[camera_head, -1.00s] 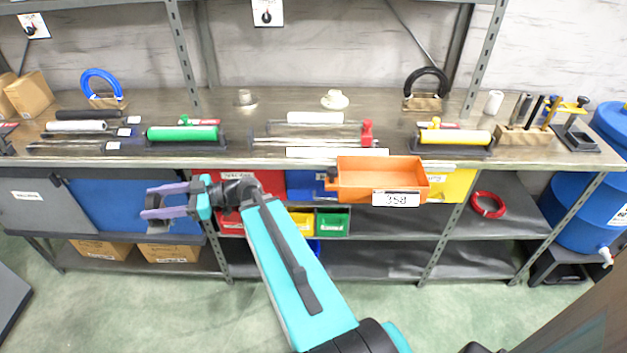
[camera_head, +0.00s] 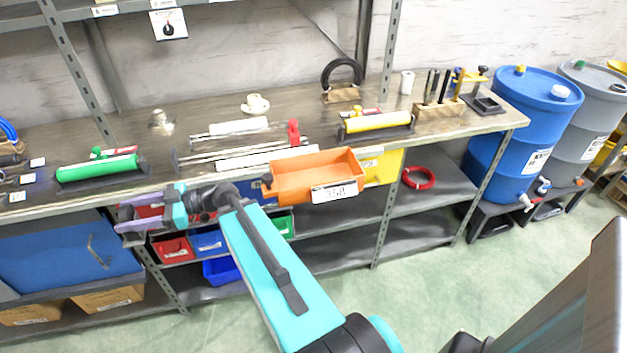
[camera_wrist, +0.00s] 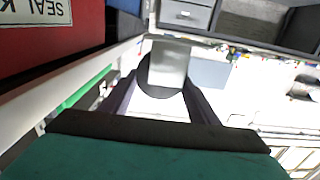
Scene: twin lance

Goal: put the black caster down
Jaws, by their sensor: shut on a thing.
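My gripper (camera_head: 128,222) has purple fingers and shows left of centre in the head view, in front of the workbench's front edge. In the wrist view the two dark fingers (camera_wrist: 160,105) close on a rounded black thing with a pale grey block over its middle, which I take for the black caster (camera_wrist: 145,72). Its outline is partly hidden. In the head view the held caster cannot be made out clearly. A wall card (camera_head: 168,24) pictures a small black caster.
The workbench (camera_head: 215,180) carries a green roller (camera_head: 98,168), a yellow roller (camera_head: 377,121), a grey caster-like piece (camera_head: 161,121) and a white one (camera_head: 255,104). An orange bin (camera_head: 290,188) juts out at the front edge. Small bins (camera_head: 172,249) sit below; barrels (camera_head: 520,115) stand right.

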